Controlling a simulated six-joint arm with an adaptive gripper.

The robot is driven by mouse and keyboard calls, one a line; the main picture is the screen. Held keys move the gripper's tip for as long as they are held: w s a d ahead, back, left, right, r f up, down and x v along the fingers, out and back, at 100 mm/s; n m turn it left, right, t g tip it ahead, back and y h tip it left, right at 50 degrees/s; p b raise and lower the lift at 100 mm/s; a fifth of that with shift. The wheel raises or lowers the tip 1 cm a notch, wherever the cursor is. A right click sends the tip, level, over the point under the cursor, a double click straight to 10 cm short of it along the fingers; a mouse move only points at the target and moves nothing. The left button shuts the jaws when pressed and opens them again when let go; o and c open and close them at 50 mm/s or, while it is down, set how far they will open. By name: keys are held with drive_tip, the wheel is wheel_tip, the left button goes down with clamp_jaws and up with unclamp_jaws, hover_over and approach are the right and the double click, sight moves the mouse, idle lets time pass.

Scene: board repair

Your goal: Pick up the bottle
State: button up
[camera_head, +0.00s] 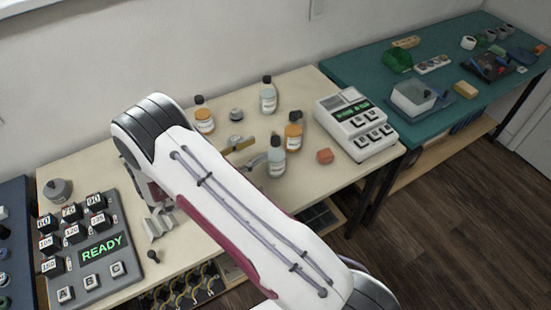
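Several bottles with dark caps and white labels stand upright on the pale table, and I cannot tell which one the task means. A pale blue bottle (277,160) stands in front, close to an orange bottle (294,136). Another pale blue bottle (268,98) is farther back, and another orange bottle (204,121) is to the left. My gripper (248,153) is mostly hidden behind my white arm. Two pieces that look like its fingers, one yellowish and one grey, show spread apart left of the front pale blue bottle, with nothing visible between them.
An orange-red block (325,156) and a white device with keys (356,122) are to the right. A grey keypad reading READY (105,265) is at the left front. A small round grey item (236,114) sits at the back. A green table (340,70) holds several items.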

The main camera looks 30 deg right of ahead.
sight(276, 139)
drive_tip(key=shift+d, duration=1.2)
drive_tip(key=shift+d, duration=2.6)
clamp_jaws()
